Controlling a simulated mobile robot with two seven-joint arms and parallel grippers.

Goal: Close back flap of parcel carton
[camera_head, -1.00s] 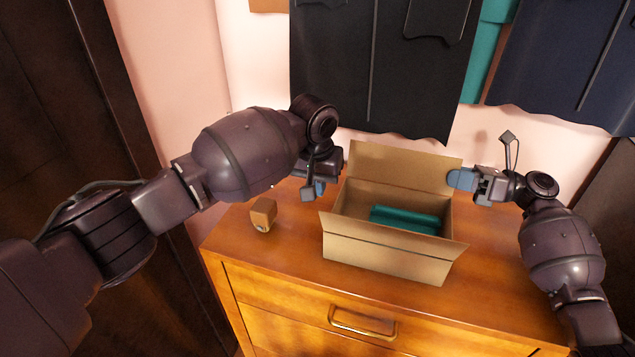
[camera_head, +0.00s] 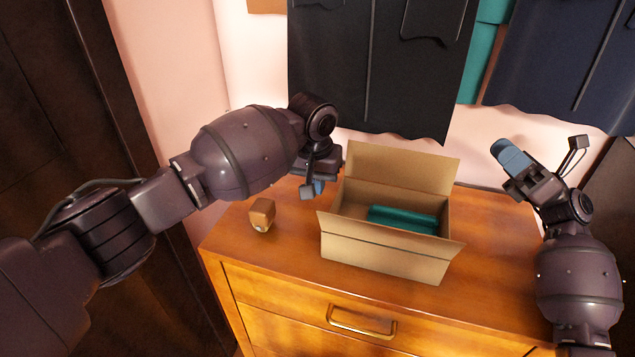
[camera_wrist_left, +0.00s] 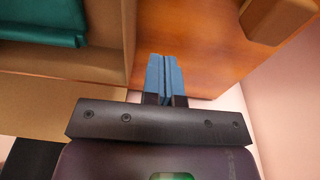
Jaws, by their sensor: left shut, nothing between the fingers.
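The parcel carton (camera_head: 385,252) stands open on the wooden dresser with a folded teal cloth (camera_head: 403,219) inside. Its back flap (camera_head: 402,167) stands up, leaning slightly back.
A small brown block (camera_head: 262,214) sits on the dresser top (camera_head: 290,262) left of the carton. Dark garments (camera_head: 375,70) hang on the wall behind. The dresser top right of the carton is clear.

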